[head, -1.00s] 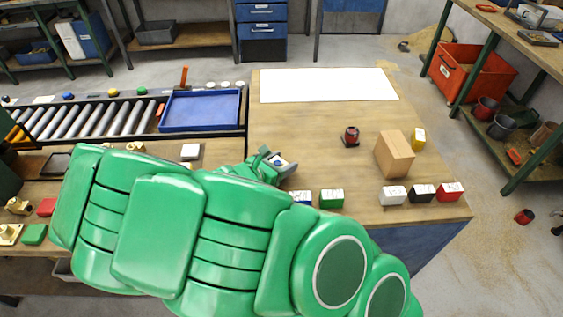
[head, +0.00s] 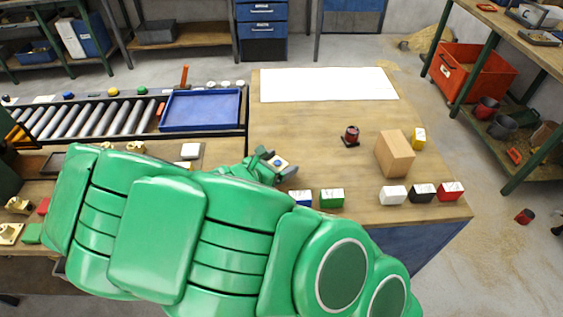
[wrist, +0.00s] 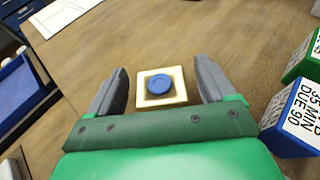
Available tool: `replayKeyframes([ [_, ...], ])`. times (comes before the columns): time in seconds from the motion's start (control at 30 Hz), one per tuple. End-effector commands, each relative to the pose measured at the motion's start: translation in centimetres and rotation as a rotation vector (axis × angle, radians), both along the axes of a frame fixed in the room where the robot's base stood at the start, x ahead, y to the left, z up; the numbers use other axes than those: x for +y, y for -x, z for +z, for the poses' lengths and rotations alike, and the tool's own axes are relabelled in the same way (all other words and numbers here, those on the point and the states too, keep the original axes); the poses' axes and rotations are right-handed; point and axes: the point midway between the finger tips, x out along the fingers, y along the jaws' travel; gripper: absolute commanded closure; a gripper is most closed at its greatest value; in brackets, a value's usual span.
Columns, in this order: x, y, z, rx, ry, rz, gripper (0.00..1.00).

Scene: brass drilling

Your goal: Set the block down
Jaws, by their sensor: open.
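The block is a small cream square with a round blue disc on top. In the wrist view the block (wrist: 160,88) lies between the two grey fingers of my gripper (wrist: 168,85), with a gap on each side. My gripper is open and touches neither side of it. In the head view the block (head: 281,163) shows small between the fingers of my gripper (head: 276,162), over the wooden bench top (head: 310,125). It appears to rest on the wood. My green arm hides part of the bench in front.
Blue-and-white (head: 301,197) and green (head: 332,198) labelled blocks stand close to the right of my gripper. White, black and red blocks line the front edge. A cardboard box (head: 395,153) and a dark red item (head: 351,136) stand farther right. A blue tray (head: 201,127) is left.

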Motion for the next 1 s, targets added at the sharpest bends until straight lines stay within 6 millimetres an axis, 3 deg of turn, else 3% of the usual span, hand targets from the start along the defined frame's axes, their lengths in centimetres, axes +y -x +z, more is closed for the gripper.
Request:
replayKeyframes([
  [0.7, 6.0, 6.0, 3.0, 0.0, -0.002, 0.001, 0.17],
  [1.0, 7.1, 7.2, 3.7, 0.0, 0.001, -0.001, 0.17],
])
